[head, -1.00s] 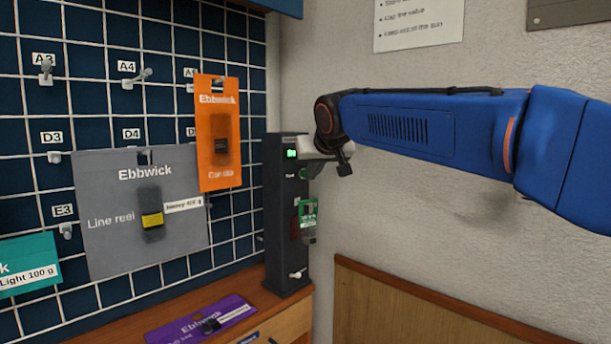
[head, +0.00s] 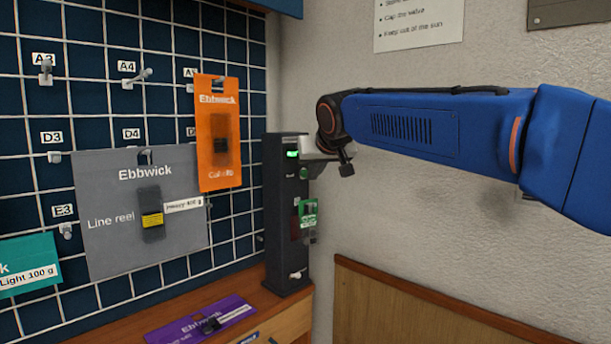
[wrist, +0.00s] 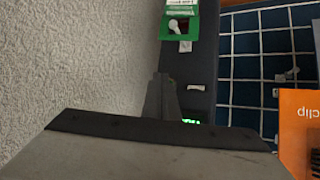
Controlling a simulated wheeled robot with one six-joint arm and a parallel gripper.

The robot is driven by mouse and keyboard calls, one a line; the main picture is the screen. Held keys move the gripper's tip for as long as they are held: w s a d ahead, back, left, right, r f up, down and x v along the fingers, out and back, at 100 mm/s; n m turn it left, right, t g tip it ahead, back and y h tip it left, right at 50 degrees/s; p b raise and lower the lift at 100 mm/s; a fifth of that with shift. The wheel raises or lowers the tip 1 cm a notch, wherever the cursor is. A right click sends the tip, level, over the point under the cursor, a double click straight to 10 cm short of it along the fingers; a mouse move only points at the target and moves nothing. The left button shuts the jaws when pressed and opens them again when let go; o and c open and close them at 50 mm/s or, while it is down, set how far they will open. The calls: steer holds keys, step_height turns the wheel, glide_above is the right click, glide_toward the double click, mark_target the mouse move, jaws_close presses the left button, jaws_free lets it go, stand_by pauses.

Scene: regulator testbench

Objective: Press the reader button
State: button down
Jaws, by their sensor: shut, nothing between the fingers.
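The reader is a tall dark post (head: 285,225) standing at the corner of the wooden ledge. It has a lit green display (head: 292,154) near its top, also seen in the wrist view (wrist: 190,121). A round green button (head: 304,173) sits below the display. My gripper (head: 306,153) is at the post's upper right side, close to the button; contact cannot be told. In the wrist view my shut, empty fingers (wrist: 161,82) point along the post's edge beside a small white label (wrist: 196,87). The button is not visible there, probably behind the fingers.
A green card (head: 309,218) hangs low on the post, also seen in the wrist view (wrist: 180,24). An orange package (head: 218,135) and a grey package (head: 105,215) hang on the grid left of the post. A purple package (head: 205,318) lies on the ledge.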

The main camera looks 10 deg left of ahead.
steer(key=shift+s+d, duration=0.25)
steer(key=shift+d, duration=0.05)
steer(key=shift+s+d, duration=0.1)
steer(key=s+d, duration=0.1)
steer(key=d, duration=0.1)
steer(key=s+d, duration=0.1)
steer(key=s, duration=0.1)
steer(key=shift+d, duration=0.4)
stand_by(0.3)
